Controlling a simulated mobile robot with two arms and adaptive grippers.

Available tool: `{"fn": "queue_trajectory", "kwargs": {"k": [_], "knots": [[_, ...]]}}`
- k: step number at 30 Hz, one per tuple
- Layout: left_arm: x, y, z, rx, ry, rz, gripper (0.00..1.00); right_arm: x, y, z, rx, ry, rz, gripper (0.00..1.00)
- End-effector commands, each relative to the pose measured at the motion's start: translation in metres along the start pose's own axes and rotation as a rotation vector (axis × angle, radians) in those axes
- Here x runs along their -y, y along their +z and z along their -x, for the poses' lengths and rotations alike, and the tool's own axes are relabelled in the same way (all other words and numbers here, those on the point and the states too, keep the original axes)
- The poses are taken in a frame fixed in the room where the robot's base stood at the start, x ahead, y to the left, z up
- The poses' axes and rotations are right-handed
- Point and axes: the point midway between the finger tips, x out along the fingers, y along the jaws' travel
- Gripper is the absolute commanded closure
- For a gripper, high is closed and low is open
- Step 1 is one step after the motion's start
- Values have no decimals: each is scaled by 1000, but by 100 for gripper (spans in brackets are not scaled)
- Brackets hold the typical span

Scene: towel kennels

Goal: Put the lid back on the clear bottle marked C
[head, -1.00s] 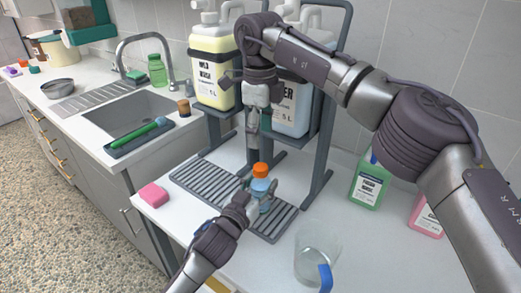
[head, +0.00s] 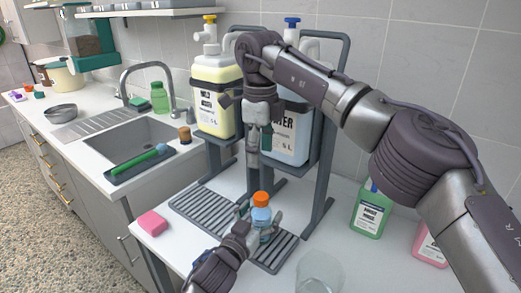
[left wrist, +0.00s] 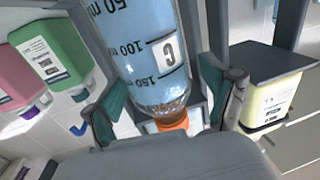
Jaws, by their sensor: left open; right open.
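The clear bottle marked C (head: 262,216) stands upright on the slatted drip tray with blue liquid in it. An orange lid (head: 261,198) sits at the bottle's mouth; I cannot tell how tightly. In the left wrist view the bottle (left wrist: 140,50) appears upside down, its C label readable and the orange lid (left wrist: 172,122) at the lower end. My left gripper (head: 259,222) is open, its fingers on either side of the bottle. My right gripper (head: 252,163) points down above the lid, empty and apart from it; its finger gap is hard to see.
The drip tray (head: 199,213) lies below two big jugs on a grey rack (head: 324,185). A clear beaker (head: 319,272) stands at the front right. A green bottle (head: 371,212) and a pink bottle (head: 428,244) stand farther right. A pink sponge (head: 152,223) lies left.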

Motion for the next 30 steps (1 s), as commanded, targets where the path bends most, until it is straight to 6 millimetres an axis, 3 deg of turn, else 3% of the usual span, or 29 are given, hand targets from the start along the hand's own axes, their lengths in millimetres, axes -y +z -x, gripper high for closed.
{"fn": "queue_trajectory", "kwargs": {"k": [5,19,24,30], "knots": [[0,1,12,1,0,0,15,0,0,0,0,0,0,34],[0,2,103,3,0,1,15,0,0,0,0,0,0,34],[0,0,118,1,0,0,15,0,0,0,0,0,0,34],[0,0,120,0,0,0,15,0,0,0,0,0,0,34]]}}
